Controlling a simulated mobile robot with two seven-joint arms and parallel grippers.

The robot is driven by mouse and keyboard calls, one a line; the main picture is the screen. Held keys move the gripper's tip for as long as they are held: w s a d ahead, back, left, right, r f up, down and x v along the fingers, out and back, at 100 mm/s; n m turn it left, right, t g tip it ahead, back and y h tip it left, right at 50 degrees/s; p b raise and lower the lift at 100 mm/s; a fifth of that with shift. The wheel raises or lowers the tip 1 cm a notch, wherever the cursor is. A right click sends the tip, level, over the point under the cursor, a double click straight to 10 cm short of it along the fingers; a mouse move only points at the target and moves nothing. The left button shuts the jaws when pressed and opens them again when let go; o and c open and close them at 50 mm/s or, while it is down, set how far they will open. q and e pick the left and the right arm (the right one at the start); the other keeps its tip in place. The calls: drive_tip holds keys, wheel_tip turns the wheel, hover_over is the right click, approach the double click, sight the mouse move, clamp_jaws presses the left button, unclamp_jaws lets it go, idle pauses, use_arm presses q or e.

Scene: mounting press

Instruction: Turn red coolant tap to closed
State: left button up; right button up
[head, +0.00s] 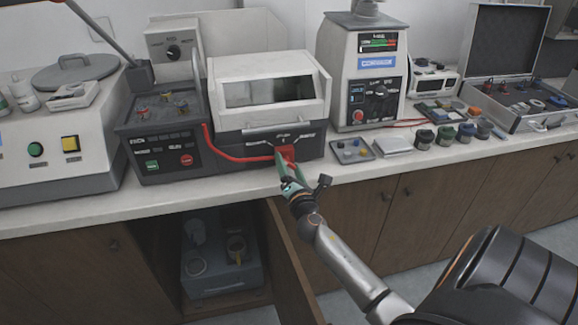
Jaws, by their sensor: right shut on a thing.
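The red coolant tap (286,151) is on the front of the white-and-dark machine (268,93), below its windowed hood. A red hose (235,157) runs to it from the left. My right gripper (287,163) is at the tap with its green fingers shut on it. The fingers hide part of the tap, so its exact handle angle is hard to tell. My left gripper is not in view.
A control unit (160,140) with green and red buttons stands left of the machine. A small tray (352,151) and several jars sit to the right. Below, a cabinet door (290,265) hangs open near my right arm, with a grey box (222,272) inside.

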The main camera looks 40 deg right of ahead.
drive_tip(key=shift+r, duration=0.1)
drive_tip(key=o, duration=1.3)
drive_tip(key=shift+s+a+f, duration=0.2)
drive_tip(key=shift+s+a, duration=0.05)
drive_tip(key=shift+s, duration=0.2)
drive_tip(key=b+v, duration=0.1)
drive_tip(key=v, duration=1)
drive_tip(key=shift+s+r, duration=0.2)
